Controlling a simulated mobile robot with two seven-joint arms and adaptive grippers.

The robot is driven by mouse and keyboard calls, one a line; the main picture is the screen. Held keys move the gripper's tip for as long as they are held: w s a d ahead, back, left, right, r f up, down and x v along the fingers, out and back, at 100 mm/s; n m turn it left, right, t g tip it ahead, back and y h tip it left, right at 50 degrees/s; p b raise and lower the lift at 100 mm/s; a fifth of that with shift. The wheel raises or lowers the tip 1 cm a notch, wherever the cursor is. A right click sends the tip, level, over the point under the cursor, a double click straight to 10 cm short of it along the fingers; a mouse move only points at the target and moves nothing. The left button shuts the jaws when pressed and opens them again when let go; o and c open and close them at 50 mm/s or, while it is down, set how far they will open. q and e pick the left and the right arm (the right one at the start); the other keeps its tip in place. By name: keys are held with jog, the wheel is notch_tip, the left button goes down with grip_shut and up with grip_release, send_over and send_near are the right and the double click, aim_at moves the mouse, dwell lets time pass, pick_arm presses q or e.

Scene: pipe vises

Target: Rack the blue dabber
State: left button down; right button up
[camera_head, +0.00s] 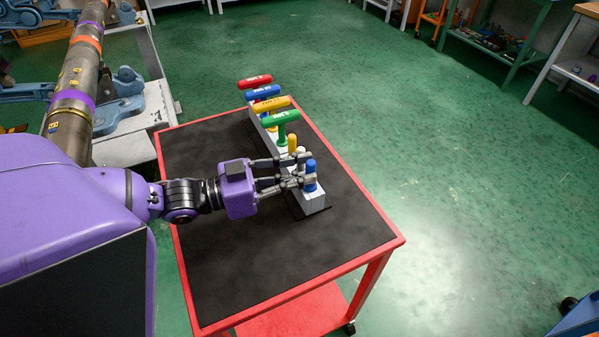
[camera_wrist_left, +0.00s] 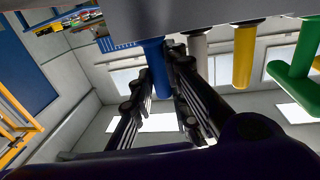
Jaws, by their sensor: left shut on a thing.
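The blue dabber (camera_head: 310,166) stands upright at the near end of the grey rack (camera_head: 313,203). My left gripper (camera_head: 307,178) is shut on it from the left, with the fingers just above the rack top. In the left wrist view, which is upside down, the blue dabber (camera_wrist_left: 156,65) shows between the fingers (camera_wrist_left: 158,82). There its end meets the edge of the rack (camera_wrist_left: 185,14); I cannot tell how deep it sits. A white dabber (camera_wrist_left: 198,48) and a yellow dabber (camera_wrist_left: 243,55) stand beside it in the rack. My right gripper is not in view.
Green (camera_head: 281,117), yellow (camera_head: 271,104), blue (camera_head: 262,92) and red (camera_head: 255,81) T-handled tools stand farther back along the rack. The rack is on a red cart with a black top (camera_head: 345,235), bare at right and front. A pipe (camera_head: 75,103) on vises is at left.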

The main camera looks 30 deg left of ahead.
pick_arm(q)
jog(key=shift+s+f, duration=0.1)
jog(key=shift+f, duration=0.2)
jog(key=c, duration=1.8)
grip_release()
jog(key=shift+c, duration=0.2)
jog(key=shift+o, duration=1.1)
jog(key=shift+r, duration=0.1)
jog(key=shift+a, duration=0.1)
jog(key=v, duration=1.1)
jog(key=shift+s+a, duration=0.25)
jog(key=shift+s, duration=0.1)
jog(key=shift+r, duration=0.1)
